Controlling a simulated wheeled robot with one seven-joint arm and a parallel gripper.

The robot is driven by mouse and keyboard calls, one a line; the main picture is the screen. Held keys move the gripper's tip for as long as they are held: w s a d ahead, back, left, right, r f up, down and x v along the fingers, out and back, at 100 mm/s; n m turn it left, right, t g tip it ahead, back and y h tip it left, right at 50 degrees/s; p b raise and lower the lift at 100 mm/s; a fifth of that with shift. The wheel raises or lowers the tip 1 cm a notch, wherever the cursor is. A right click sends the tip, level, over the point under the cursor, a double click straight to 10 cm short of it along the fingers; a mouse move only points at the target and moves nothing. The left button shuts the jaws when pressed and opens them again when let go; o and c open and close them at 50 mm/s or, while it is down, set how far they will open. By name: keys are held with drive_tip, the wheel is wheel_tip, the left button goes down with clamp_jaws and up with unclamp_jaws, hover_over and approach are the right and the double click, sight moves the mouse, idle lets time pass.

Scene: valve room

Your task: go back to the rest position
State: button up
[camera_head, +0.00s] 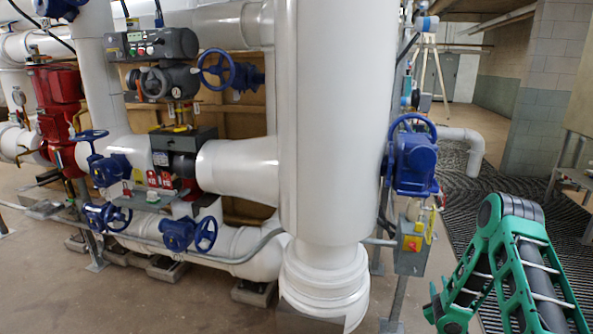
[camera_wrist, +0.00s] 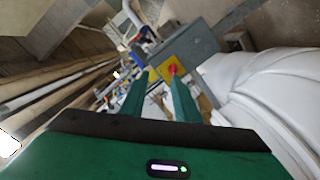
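My gripper (camera_wrist: 161,80) shows in the wrist view as two green fingers with a clear gap between them, open and with nothing seen held. Beyond the fingertips is a grey box (camera_wrist: 195,42) with a yellow panel and a red knob (camera_wrist: 172,70). The right finger overlaps the panel's lower edge in the picture; I cannot tell whether it touches. In the head view the same box (camera_head: 411,262) hangs below a blue valve on the right. My green arm fills the lower right of the head view; my fingers are not visible there.
A thick white vertical pipe (camera_head: 333,120) stands left of the box. A blue handwheel valve (camera_head: 413,160) sits above the box. Several more valves and red units (camera_head: 58,110) are at left. Black floor matting (camera_head: 480,205) and a block wall (camera_head: 545,110) lie at right.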

drive_tip(key=s+d+r+m+g+h, duration=0.1)
drive_tip(key=s+d+r+m+g, duration=0.25)
drive_tip(key=s+r, duration=0.55)
drive_tip(key=s+d+r+m+g, duration=0.25)
drive_tip(key=s+r+g, duration=0.25)
drive_tip(key=r, duration=0.7)
drive_tip(key=s+a+r+m+g+y, duration=0.1)
drive_tip(key=s+a, duration=0.4)
drive_tip(key=s, duration=0.7)
drive_tip(key=s+a+r+m+g+y, duration=0.2)
drive_tip(key=s+a+r, duration=0.4)
drive_tip(key=s, duration=0.6)
drive_tip(key=s+a+r+m+g+y, duration=0.2)
drive_tip(key=s+a, duration=0.4)
drive_tip(key=s, duration=0.6)
drive_tip(key=shift+s+r+g+y, duration=0.15)
drive_tip(key=shift+r+g+y, duration=0.65)
drive_tip(key=shift+g, duration=0.25)
drive_tip(key=shift+w+f, duration=0.25)
drive_tip(key=shift+w, duration=0.35)
